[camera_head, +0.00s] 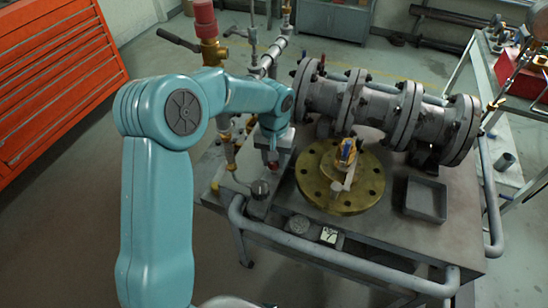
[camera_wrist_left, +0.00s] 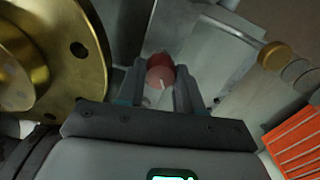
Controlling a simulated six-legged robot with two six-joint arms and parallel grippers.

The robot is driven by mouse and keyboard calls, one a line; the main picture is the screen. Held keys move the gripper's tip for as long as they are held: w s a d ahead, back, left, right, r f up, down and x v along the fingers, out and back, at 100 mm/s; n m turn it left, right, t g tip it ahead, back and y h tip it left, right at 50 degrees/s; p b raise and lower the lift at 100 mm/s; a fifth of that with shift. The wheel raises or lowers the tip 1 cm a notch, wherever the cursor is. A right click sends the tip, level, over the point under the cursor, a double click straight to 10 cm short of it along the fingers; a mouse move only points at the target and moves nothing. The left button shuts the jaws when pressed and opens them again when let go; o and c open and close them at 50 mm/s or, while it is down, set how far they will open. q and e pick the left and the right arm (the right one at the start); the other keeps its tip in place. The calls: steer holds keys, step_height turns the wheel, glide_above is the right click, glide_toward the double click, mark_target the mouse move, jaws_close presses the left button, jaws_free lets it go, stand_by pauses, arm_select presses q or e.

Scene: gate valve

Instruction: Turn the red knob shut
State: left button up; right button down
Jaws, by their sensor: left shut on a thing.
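The red knob (camera_wrist_left: 160,72) is small and round with a pale mark on its face. In the left wrist view it sits between the two fingers of my left gripper (camera_wrist_left: 160,90), which is shut on it. In the head view my left gripper (camera_head: 272,150) points down at the left of the brass flange, and a bit of the red knob (camera_head: 273,166) shows below it. The knob's stem and mount are mostly hidden by the gripper. My right gripper is not in either view.
A round brass flange (camera_head: 318,187) lies close to the right of my left gripper. Grey flanged pipework (camera_head: 375,105) runs behind it. An empty grey tray (camera_head: 426,199) is on the bench at right. Pipe rails edge the bench. An orange drawer cabinet (camera_head: 55,75) stands at far left.

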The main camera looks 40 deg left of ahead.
arm_select(q)
steer(key=m, duration=0.7)
steer(key=shift+w+r, duration=0.1)
stand_by(0.6)
steer(key=o, duration=1)
steer(key=shift+o, duration=0.2)
step_height(320, 180, up, 16)
steer(key=p, duration=0.1)
steer(key=shift+r, duration=0.15)
